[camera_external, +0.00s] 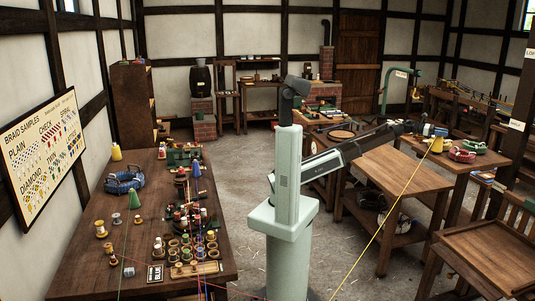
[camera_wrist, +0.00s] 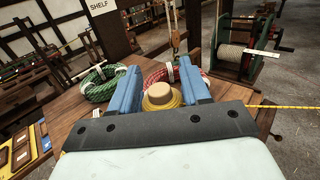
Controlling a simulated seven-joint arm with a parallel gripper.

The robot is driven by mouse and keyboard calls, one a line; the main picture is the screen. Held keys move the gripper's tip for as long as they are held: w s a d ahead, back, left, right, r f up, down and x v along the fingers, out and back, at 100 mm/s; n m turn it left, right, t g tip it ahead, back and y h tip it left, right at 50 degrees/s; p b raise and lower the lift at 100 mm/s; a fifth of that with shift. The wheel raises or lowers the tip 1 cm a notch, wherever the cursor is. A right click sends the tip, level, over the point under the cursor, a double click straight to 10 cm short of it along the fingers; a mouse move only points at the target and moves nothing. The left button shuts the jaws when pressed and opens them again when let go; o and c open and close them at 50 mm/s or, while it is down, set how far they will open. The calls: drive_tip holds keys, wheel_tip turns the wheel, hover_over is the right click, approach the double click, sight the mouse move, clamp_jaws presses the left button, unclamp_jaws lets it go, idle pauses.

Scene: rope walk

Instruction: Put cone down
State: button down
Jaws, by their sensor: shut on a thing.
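A yellow cone (camera_external: 437,145) with a tan top is held by my gripper (camera_external: 428,130) over the right-hand wooden table (camera_external: 455,162), near its left end. In the wrist view the yellow cone (camera_wrist: 160,96) sits between the two blue fingers of my gripper (camera_wrist: 160,88). The fingers are shut on it. Its lower part is hidden there, and I cannot tell whether its base touches the tabletop. A yellow line (camera_external: 392,215) runs from the cone down to the lower left.
A red rope coil (camera_external: 462,154) and a green rope coil (camera_external: 474,146) lie on the same table beside the cone. A lower bench (camera_external: 400,175) stands left of it, its top bare.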

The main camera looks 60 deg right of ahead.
drive_tip(key=shift+f, duration=0.55)
drive_tip(key=c, duration=0.5)
unclamp_jaws()
drive_tip(key=shift+f, duration=0.1)
drive_tip(key=w, duration=1.2)
drive_tip(key=shift+d, duration=0.15)
